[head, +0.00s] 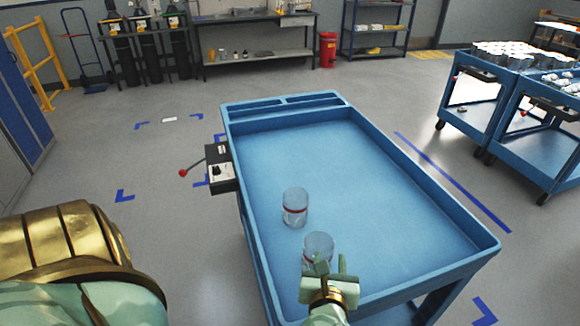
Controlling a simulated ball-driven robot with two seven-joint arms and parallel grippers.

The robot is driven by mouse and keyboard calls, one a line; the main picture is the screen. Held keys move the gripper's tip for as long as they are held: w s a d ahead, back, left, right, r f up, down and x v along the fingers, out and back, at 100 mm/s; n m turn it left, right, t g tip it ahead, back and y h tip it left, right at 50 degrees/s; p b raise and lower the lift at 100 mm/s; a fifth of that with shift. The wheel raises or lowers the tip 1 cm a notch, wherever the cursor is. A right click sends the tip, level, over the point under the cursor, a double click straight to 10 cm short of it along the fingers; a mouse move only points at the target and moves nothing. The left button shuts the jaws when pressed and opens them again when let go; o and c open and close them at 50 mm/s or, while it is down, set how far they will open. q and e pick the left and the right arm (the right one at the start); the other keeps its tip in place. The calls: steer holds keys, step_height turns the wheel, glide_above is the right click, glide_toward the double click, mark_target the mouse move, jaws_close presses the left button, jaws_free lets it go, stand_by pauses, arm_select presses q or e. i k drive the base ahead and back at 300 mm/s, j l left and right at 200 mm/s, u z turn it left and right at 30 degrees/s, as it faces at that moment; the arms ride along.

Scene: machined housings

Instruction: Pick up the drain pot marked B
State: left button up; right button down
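Two clear, glass-like pots with red bands stand upright in the blue cart tray. One pot (295,208) is farther back, and the other pot (317,243) is nearer to me. I cannot read a letter on either, so I cannot tell which is B. The lower part of this pot is partly hidden by the gripper. My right gripper is not in view.
The blue cart (385,190) has a raised rim and is otherwise bare. A black control box (221,170) with a red-knobbed lever sits on its left side. More blue carts (485,95) with parts stand at the right. A workbench (255,40) is at the back.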

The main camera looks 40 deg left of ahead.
mark_target(295, 201)
steer(key=i+l+u, duration=0.25)
steer(key=u, duration=0.15)
steer(key=i+l+u, duration=0.65)
steer(key=l+u, duration=0.2)
steer(key=i+l+u, duration=0.15)
steer(key=l+u, duration=0.25)
steer(key=l, duration=0.15)
